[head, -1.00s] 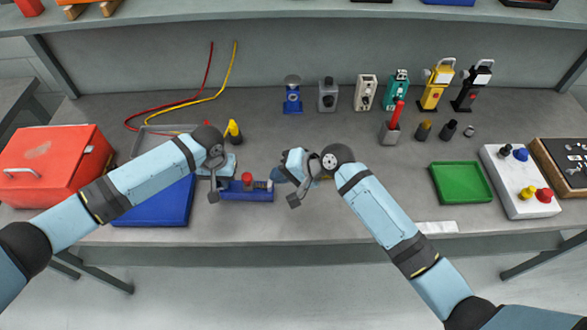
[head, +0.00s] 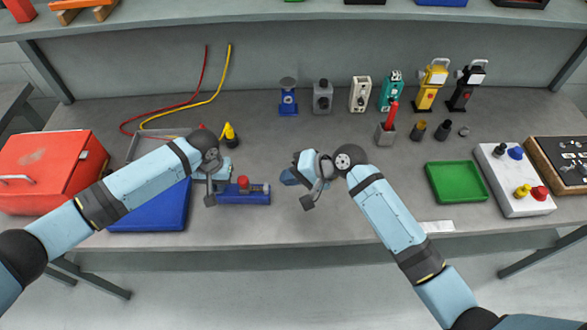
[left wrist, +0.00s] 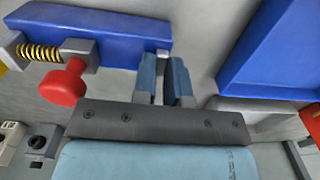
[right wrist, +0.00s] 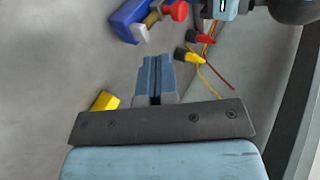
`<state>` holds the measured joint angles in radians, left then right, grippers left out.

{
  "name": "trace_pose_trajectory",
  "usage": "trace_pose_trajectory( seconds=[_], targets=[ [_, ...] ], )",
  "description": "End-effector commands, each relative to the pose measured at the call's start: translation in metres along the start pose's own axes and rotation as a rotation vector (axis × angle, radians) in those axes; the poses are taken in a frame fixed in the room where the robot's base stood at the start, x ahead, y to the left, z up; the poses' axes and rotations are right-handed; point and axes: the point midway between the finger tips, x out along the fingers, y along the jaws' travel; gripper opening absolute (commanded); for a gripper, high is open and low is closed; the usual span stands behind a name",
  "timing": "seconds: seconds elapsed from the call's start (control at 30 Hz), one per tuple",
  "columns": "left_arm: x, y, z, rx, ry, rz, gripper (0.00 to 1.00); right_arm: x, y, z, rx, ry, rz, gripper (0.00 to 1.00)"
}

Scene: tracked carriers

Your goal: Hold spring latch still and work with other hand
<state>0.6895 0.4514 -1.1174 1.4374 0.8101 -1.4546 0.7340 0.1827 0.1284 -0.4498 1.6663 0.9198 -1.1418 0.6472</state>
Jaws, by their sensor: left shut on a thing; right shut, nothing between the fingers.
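The spring latch (head: 250,197) is a blue base with a red knob and a spring on the bench front. The left wrist view shows its blue base (left wrist: 100,32), red knob (left wrist: 63,84) and coiled spring (left wrist: 40,53). My left gripper (head: 212,190) is shut on the base's left end; its fingers (left wrist: 165,75) show there in the left wrist view. My right gripper (head: 288,178) is shut and empty, right of the latch and apart from it. In the right wrist view its fingers (right wrist: 155,75) are together, with the latch (right wrist: 127,20) beyond them.
A blue tray (head: 150,222) lies beside the latch, left of it. A red toolbox (head: 45,175) is at far left. Red and yellow clips (right wrist: 185,55) with wires lie behind. A yellow piece (right wrist: 105,101) is near my right gripper. A green tray (head: 460,182) lies right.

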Motion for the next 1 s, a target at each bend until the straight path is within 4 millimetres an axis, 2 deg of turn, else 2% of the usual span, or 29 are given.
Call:
trace_pose_trajectory(
  seconds=[0.2,0.4,0.6,1.0],
  targets=[
    [0.000,0.000,0.000,-0.001,0.000,0.000,0.00,0.049,-0.001,0.000,0.002,-0.001,0.000,0.00],
    [0.000,0.000,0.000,-0.001,0.000,0.000,0.00,0.079,-0.012,0.000,-0.001,-0.001,-0.001,0.00],
    [0.000,0.000,0.000,-0.001,0.001,0.000,0.00,0.092,-0.018,0.000,0.000,0.000,0.000,0.00],
    [0.000,0.000,0.000,-0.001,0.001,0.000,0.00,0.095,-0.020,0.000,0.000,0.000,0.000,0.00]
  ],
)
